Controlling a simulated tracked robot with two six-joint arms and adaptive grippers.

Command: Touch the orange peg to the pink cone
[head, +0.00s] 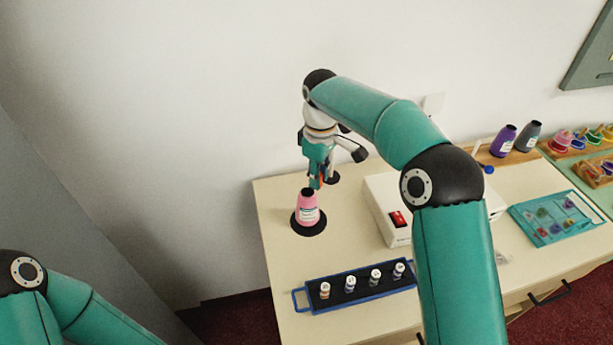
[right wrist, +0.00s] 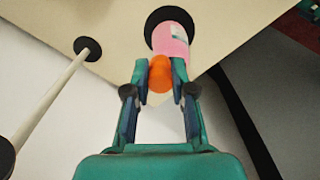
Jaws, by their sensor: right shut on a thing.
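The pink cone (head: 309,213) stands upright on a round black base near the left end of the table. It also shows at the top of the right wrist view (right wrist: 171,42), partly behind my gripper. My right gripper (head: 316,182) is right above and behind the cone's dark top. In the right wrist view my right gripper (right wrist: 160,78) is shut on the orange peg (right wrist: 160,72), held between its fingertips. The peg overlaps the cone in that view; I cannot tell whether they touch. My left gripper is out of view; only left arm links show.
A blue-rimmed tray (head: 333,304) with several small vials lies at the front. A white box with a red switch (head: 398,218) stands right of the cone. A thin rod rises from a black disc (right wrist: 88,49) beside the cone. Purple (head: 503,141) and grey (head: 529,136) cones stand farther right.

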